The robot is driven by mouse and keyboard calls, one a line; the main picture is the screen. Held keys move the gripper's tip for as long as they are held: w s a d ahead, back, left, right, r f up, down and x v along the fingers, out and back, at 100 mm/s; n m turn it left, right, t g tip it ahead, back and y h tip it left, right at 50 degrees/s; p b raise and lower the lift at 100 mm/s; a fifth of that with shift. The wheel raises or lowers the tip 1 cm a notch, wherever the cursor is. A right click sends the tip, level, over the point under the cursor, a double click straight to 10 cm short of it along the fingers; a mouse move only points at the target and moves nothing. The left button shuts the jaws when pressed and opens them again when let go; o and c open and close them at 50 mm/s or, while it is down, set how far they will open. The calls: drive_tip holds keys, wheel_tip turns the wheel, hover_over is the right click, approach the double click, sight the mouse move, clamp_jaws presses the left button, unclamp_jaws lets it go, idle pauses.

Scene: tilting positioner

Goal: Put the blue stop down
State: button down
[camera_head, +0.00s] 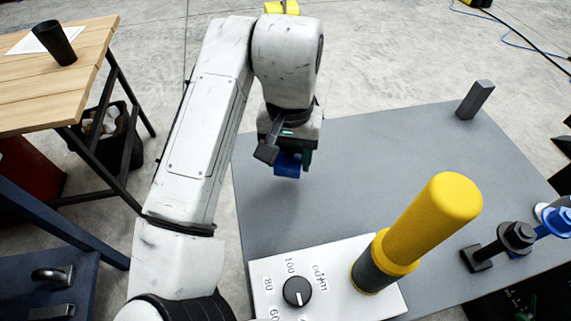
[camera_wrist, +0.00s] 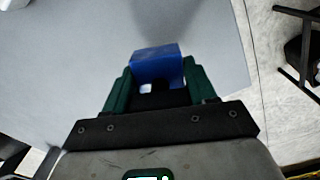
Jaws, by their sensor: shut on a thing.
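The blue stop (camera_head: 288,164) is a small blue block under my gripper (camera_head: 290,158) in the head view, over the left part of the grey table top (camera_head: 380,160). In the wrist view the blue stop (camera_wrist: 156,62) sits between the two green fingers of my gripper (camera_wrist: 157,82), which are shut on it. The table surface shows beyond the stop. I cannot tell whether the stop touches the table or hangs just above it.
A white panel with a black dial (camera_head: 298,291) and a thick yellow-and-black handle (camera_head: 420,230) stand at the front. A grey block (camera_head: 475,99) stands at the back right. Black and blue clamps (camera_head: 500,245) are at the right. The table's middle is clear.

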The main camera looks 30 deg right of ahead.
sight(285, 167)
drive_tip(key=shift+w+f, duration=0.6)
drive_tip(key=shift+f, duration=0.75)
drive_tip(key=shift+w+f, duration=0.15)
drive_tip(key=shift+f, duration=0.75)
drive_tip(key=shift+f, duration=0.2)
drive_tip(key=shift+c, duration=1.8)
unclamp_jaws()
wheel_tip(285, 167, up, 12)
drive_tip(key=shift+r+p, duration=0.2)
drive_tip(key=shift+p, duration=0.25)
